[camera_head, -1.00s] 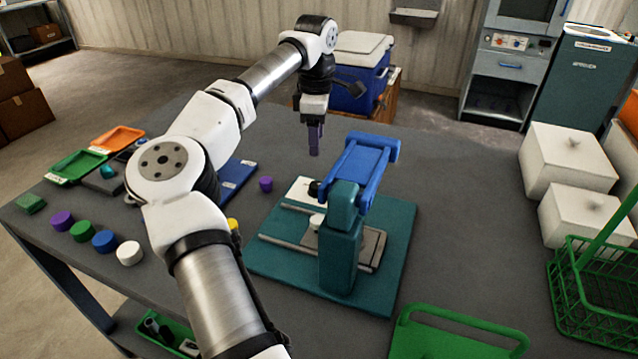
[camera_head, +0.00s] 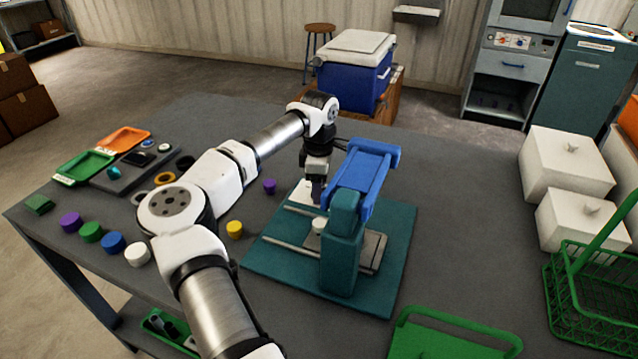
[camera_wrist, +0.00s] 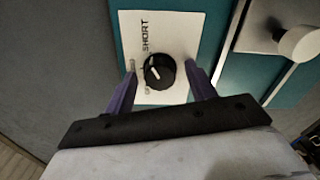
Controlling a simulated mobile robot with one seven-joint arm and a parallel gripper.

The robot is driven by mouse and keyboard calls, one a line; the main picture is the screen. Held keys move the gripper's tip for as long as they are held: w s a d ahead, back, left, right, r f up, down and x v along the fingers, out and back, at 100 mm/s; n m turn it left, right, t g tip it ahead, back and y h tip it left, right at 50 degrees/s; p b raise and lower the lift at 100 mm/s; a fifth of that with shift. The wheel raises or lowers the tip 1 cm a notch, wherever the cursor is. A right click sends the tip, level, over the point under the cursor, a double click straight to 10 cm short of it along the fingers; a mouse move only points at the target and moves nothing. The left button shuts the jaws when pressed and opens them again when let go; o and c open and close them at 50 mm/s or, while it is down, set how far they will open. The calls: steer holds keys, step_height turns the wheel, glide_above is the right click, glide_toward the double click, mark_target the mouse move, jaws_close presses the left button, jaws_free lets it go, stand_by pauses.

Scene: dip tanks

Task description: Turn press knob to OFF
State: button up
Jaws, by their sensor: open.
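The press (camera_head: 345,240) stands on a teal base plate on the table, with a blue upper arm. In the wrist view its black round knob (camera_wrist: 160,72) with a white pointer line sits on a white label plate (camera_wrist: 180,28). The word SHORT reads on the plate; the other lettering is partly covered. The pointer slants toward the upper left, on the lettered side. My gripper (camera_wrist: 160,88) is open, its two purple fingers on either side of the knob. I cannot tell whether they touch it. In the head view my gripper (camera_head: 318,195) is low over the plate and hides the knob.
The blue press arm (camera_head: 365,175) is close on the right of my gripper. A white round handle (camera_wrist: 298,42) shows at the right of the wrist view. Coloured cylinders (camera_head: 90,232) and trays (camera_head: 85,167) are on the left. A green basket (camera_head: 590,290) stands at the right.

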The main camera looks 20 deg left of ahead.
steer(key=c, duration=1)
steer(key=shift+n, duration=0.3)
steer(key=n+b, duration=0.2)
steer(key=n, duration=0.2)
steer(key=n+b, duration=0.1)
steer(key=n, duration=0.4)
steer(key=shift+n, duration=0.4)
steer(key=n+b, duration=0.2)
steer(key=n, duration=0.5)
steer(key=n+b, duration=0.1)
steer(key=n, duration=0.5)
steer(key=shift+n+b, duration=0.3)
steer(key=shift+b, duration=0.05)
